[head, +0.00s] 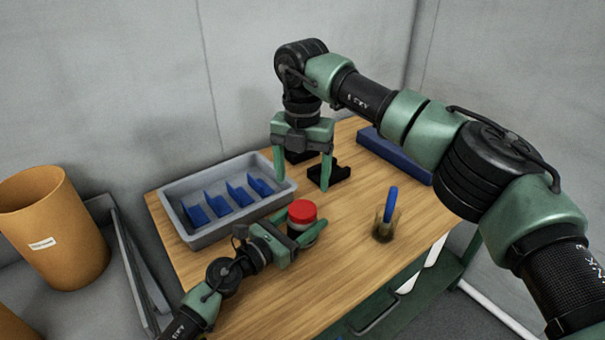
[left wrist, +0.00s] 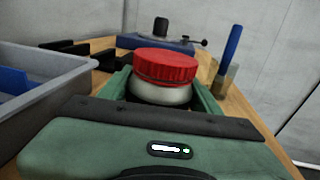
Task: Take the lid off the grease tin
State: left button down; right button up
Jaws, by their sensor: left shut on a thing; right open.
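The grease tin (left wrist: 160,95) is a pale round tin with a red ribbed lid (head: 302,211) on top. It stands upright on the wooden table, right of the grey tray. The lid also shows in the left wrist view (left wrist: 165,66), seated on the tin. My left gripper (head: 305,234) is shut on the tin's body, a finger on each side below the lid. My right gripper (head: 302,183) is open and empty, pointing down above the table, behind the tin in the head view. The tin's lower part is mostly hidden by my left gripper.
A grey tray (head: 190,238) with blue dividers lies left of the tin. Black holders (head: 338,176) stand behind it. A jar (head: 383,232) with a blue-handled tool is on the right, and a long blue object (head: 395,156) lies at the back. Table between tin and jar is clear.

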aim_at(303, 208)
jog(key=m, duration=1.1)
jog(key=shift+m, duration=0.4)
jog(key=shift+f, duration=4)
